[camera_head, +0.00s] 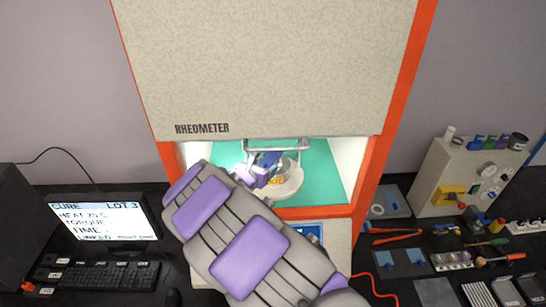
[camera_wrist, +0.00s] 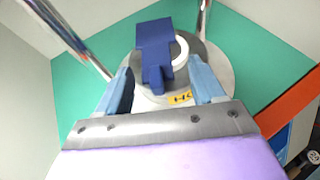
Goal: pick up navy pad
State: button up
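The navy pad (camera_wrist: 155,48) is a dark blue block with a narrower tab toward me. In the wrist view it sits over a round metal plate (camera_wrist: 216,68) with a white ring, inside the rheometer. It also shows, small and partly covered, in the head view (camera_head: 267,161). My gripper (camera_wrist: 159,70) is open, with one light blue finger on each side of the pad's tab. Gaps show between both fingers and the tab. I cannot tell the exact height of the fingers relative to the pad.
The rheometer (camera_head: 270,70) has orange edges and a teal interior (camera_head: 325,170). A metal bar (camera_head: 275,143) crosses above the plate, and metal posts (camera_wrist: 70,38) stand close beside it. A monitor (camera_head: 105,221) and keyboard (camera_head: 100,275) are left; a beige panel box (camera_head: 465,180) and tools are right.

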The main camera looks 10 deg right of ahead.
jog(key=shift+a, duration=0.75)
jog(key=c, duration=0.6)
jog(key=shift+c, duration=0.8)
jog(key=shift+d, duration=0.3)
jog(key=shift+c, duration=1.3)
jog(key=shift+d, duration=0.25)
jog(key=shift+a+r, duration=0.1)
jog(key=shift+r, duration=0.35)
jog(key=a+f+v, duration=0.1)
jog(key=f+v, duration=0.2)
jog(key=v, duration=1.5)
jog(key=shift+s+a, duration=0.15)
jog(key=shift+s, duration=0.35)
jog(key=shift+f, duration=0.1)
